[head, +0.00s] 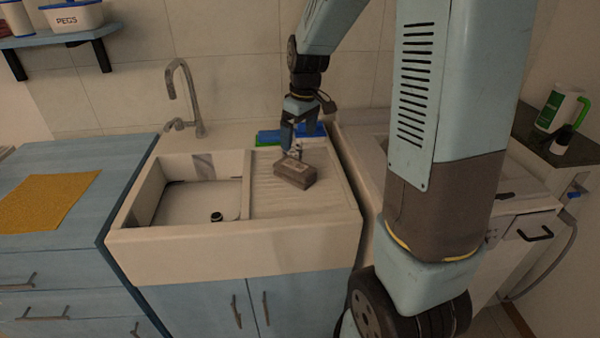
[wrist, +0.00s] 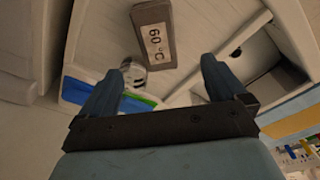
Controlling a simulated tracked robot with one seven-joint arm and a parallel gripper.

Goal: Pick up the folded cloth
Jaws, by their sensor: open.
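A yellow cloth (head: 47,201) lies flat on the blue counter left of the sink. A yellow patch at the right edge of the wrist view (wrist: 296,121) looks like the same cloth. My gripper (head: 291,148) is open and empty above the back of the ribbed drainboard, well to the right of the cloth. In the wrist view its two fingers (wrist: 165,68) are spread apart with nothing held between them. I cannot tell from these views whether the cloth is folded in layers.
A grey-brown block (head: 295,174) with a "60°C" label lies on the drainboard (head: 325,208) below my gripper. Blue and green items (head: 291,133) lie behind. The sink basin (head: 195,205) and tall tap (head: 184,85) stand between gripper and cloth.

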